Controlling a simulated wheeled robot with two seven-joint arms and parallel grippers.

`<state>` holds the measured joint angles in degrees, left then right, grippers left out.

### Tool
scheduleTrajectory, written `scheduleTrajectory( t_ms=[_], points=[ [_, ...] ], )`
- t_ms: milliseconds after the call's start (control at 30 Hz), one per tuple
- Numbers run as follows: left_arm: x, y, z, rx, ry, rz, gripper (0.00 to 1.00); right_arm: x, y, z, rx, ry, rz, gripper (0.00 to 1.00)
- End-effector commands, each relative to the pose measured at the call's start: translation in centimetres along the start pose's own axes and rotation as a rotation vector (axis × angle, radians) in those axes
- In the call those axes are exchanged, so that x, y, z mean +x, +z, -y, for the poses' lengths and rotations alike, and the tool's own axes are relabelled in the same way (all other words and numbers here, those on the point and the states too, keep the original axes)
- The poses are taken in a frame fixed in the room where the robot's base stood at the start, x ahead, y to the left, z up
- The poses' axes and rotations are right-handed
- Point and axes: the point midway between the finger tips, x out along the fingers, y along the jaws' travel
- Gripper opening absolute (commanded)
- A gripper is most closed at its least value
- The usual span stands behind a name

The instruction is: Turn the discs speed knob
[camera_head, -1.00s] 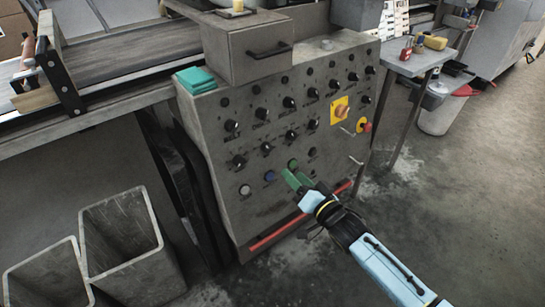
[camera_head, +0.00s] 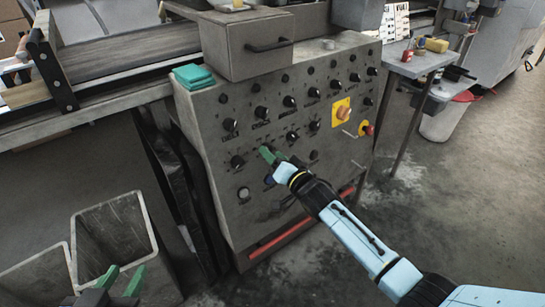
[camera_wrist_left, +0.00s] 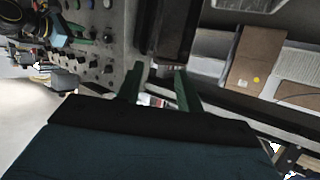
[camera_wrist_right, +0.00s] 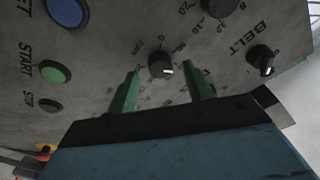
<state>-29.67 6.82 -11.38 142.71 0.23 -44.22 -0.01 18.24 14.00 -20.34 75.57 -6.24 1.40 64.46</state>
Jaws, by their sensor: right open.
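The grey control panel (camera_head: 222,200) carries rows of black knobs. My right gripper (camera_head: 268,154) is in front of the lower knob row, its green fingers covering part of the panel. In the right wrist view its fingertips (camera_wrist_right: 161,80) are apart, and a black knob (camera_wrist_right: 161,64) with a white pointer shows between and beyond them, not gripped. I cannot read a discs label, so I cannot tell which knob is the discs speed knob. A knob labelled BELT (camera_wrist_right: 262,58) is to the right there. My left gripper (camera_head: 122,278) is open and empty near the bins.
A blue button (camera_wrist_right: 68,10), a green START button (camera_wrist_right: 55,72) and a STOP button are left of the knob in the right wrist view. A yellow switch (camera_head: 341,111) is right on the panel. Grey bins (camera_head: 112,235) stand lower left. Open floor lies at right.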

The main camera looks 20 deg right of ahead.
Motion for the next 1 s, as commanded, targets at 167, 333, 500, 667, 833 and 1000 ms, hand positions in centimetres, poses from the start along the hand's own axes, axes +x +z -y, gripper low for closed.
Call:
scheduleTrajectory(
  t_ms=[167,333,500,667,833,1000],
  points=[
    [0.1,-1.5,-0.3,-0.001,0.009,-0.093,0.36,0.8,0.1,0.0,0.000,-0.001,0.000,0.51],
    [0.1,-2.1,-0.4,-0.001,0.011,-0.125,0.36,1.1,0.0,0.1,0.000,-0.001,0.000,0.51],
    [0.1,-2.2,-0.4,-0.001,0.011,-0.127,0.36,1.1,0.0,0.1,0.000,-0.001,0.000,0.51],
    [0.1,-2.1,-0.4,-0.001,0.011,-0.125,0.36,1.1,0.0,0.1,0.000,-0.001,0.000,0.38],
    [0.1,-2.1,-0.5,-0.001,0.011,-0.124,0.36,1.1,0.0,0.1,0.000,-0.001,0.000,0.15],
    [0.1,-2.1,-0.5,-0.001,0.011,-0.123,0.36,1.1,0.0,0.1,-0.002,-0.002,0.000,0.06]
  ],
)
